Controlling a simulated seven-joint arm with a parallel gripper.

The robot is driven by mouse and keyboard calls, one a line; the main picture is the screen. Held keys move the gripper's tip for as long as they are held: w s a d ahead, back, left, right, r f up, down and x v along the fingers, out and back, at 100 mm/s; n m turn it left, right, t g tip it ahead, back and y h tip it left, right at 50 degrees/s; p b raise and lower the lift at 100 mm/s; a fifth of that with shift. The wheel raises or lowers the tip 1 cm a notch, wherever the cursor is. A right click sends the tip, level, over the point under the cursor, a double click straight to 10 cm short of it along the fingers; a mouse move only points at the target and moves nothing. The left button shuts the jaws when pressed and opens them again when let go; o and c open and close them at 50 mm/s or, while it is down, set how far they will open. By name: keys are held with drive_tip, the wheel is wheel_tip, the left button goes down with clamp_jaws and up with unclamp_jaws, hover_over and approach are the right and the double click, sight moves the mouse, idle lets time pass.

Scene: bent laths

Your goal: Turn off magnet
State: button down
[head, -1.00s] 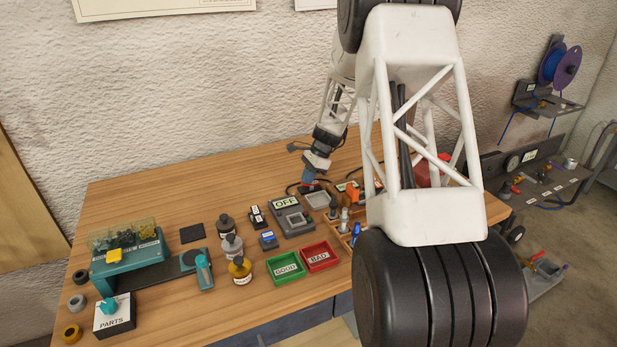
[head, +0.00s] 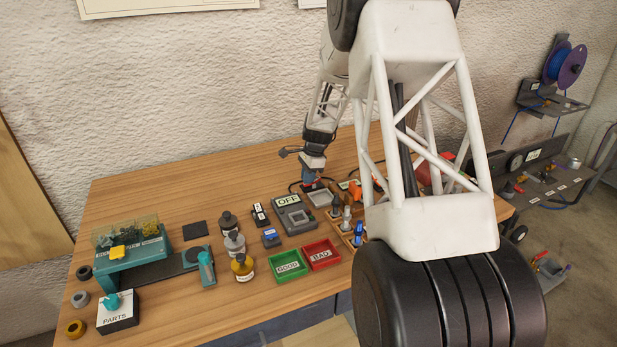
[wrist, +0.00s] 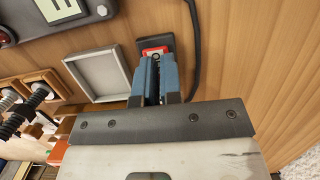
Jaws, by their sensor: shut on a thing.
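The dark grey unit (head: 301,225) in the head view has a display (head: 288,201) that reads OFF. Part of it shows at the top left of the wrist view (wrist: 88,22). A small black switch box (wrist: 154,44) with a red and white face stands by a black cable. My gripper (wrist: 154,62), with blue fingers, reaches over this box, its fingers close together. The fingers are shut on part of the switch box, but the fingertips hide the exact contact. In the head view my gripper (head: 309,182) is behind and right of the OFF unit.
A shallow grey square tray (wrist: 70,66) lies just left of my gripper in the wrist view. A wooden rack (wrist: 36,78) with dark-handled tools is farther left. Green (head: 274,275) and red (head: 307,262) bins stand in front. The black cable (wrist: 193,40) runs close on the right.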

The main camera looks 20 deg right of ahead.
drive_tip(key=shift+s+a+f, duration=0.2)
drive_tip(key=shift+s+f, duration=0.05)
drive_tip(key=shift+f, duration=0.25)
drive_tip(key=shift+s+a+f, duration=0.2)
drive_tip(key=shift+f, duration=0.3)
drive_tip(key=shift+d+r, duration=0.1)
drive_tip(key=shift+d, duration=1)
drive_tip(key=shift+d+r, duration=0.1)
drive_tip(key=shift+r, duration=0.1)
drive_tip(key=v, duration=1.5)
drive_tip(key=shift+w+r, duration=0.15)
drive_tip(key=shift+w, duration=0.4)
drive_tip(key=c, duration=1.8)
unclamp_jaws()
drive_tip(key=shift+d, duration=0.1)
drive_tip(key=shift+o, duration=1.2)
drive_tip(key=shift+d, duration=0.1)
drive_tip(key=o, duration=0.7)
drive_tip(key=f, duration=0.2)
drive_tip(key=d+f+y, duration=0.1)
drive_tip(key=f, duration=0.1)
drive_tip(key=d+f+y, duration=0.1)
drive_tip(key=f, duration=0.2)
drive_tip(key=shift+s+d, duration=0.1)
drive_tip(key=shift+d, duration=0.1)
